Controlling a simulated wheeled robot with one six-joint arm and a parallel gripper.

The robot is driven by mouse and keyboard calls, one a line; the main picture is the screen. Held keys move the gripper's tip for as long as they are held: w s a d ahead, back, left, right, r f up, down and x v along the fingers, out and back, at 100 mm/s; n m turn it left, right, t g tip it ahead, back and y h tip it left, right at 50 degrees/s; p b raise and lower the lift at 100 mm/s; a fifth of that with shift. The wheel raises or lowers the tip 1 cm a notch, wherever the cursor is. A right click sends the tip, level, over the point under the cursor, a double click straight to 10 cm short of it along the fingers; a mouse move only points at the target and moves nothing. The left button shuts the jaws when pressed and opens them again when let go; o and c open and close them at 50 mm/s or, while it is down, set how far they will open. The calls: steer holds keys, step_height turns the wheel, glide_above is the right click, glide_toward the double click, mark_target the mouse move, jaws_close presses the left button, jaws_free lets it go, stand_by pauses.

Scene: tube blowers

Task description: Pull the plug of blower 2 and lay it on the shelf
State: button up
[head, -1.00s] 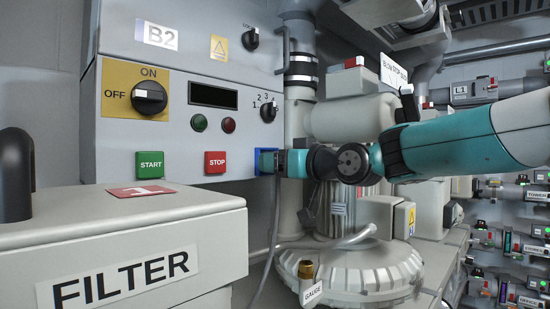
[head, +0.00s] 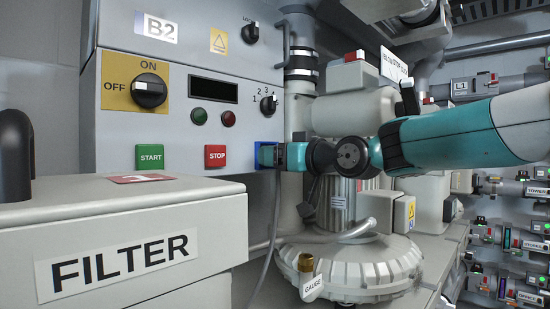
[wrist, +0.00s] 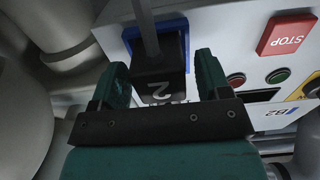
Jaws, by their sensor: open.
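A grey cable (wrist: 146,25) runs from the plug. My gripper (wrist: 160,63) is open, with one finger on each side of the plug and visible gaps between. In the head view my gripper (head: 277,156) is at the blue socket (head: 264,143), right of the red STOP button. The plug is mostly hidden there; the cable (head: 272,225) hangs below. I cannot make out the shelf for certain.
The B2 control box (head: 180,60) carries the ON/OFF knob (head: 149,91), START button (head: 149,157) and STOP button (head: 215,156). The FILTER box (head: 215,245) stands in the left foreground. The ribbed blower housing (head: 375,270) and a brass gauge fitting (head: 306,262) lie below my arm.

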steer(key=shift+c, duration=0.2)
steer(key=c, duration=1.1)
steer(key=shift+o, duration=0.2)
steer(key=shift+s+d+f+b, duration=0.1)
steer(key=shift+s+d+b, duration=0.25)
steer(key=shift+b, duration=0.15)
steer(key=shift+b+v, duration=1.75)
steer(key=shift+v, duration=0.85)
